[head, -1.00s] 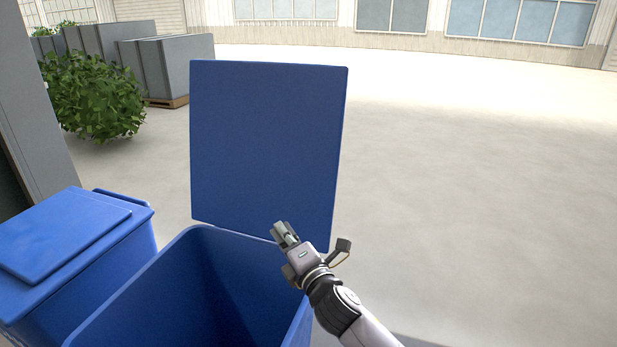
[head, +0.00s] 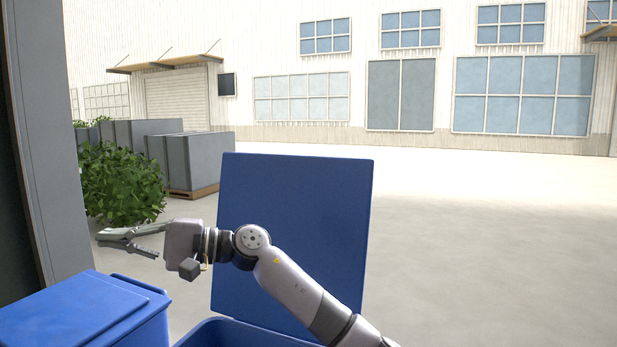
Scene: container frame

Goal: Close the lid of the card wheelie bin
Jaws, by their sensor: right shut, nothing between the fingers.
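The open blue wheelie bin (head: 235,331) is at the bottom middle of the head view, with only part of its rim showing. Its flat blue lid (head: 300,195) stands upright at the far side of the opening. No contact between arm and lid can be made out. My left gripper is out of view.
A second blue bin (head: 75,315) with its lid down stands at the lower left, below my gripper. A grey frame post (head: 45,150) rises at the left edge. A green bush (head: 120,185) and grey containers (head: 200,160) stand behind. The ground on the right is clear.

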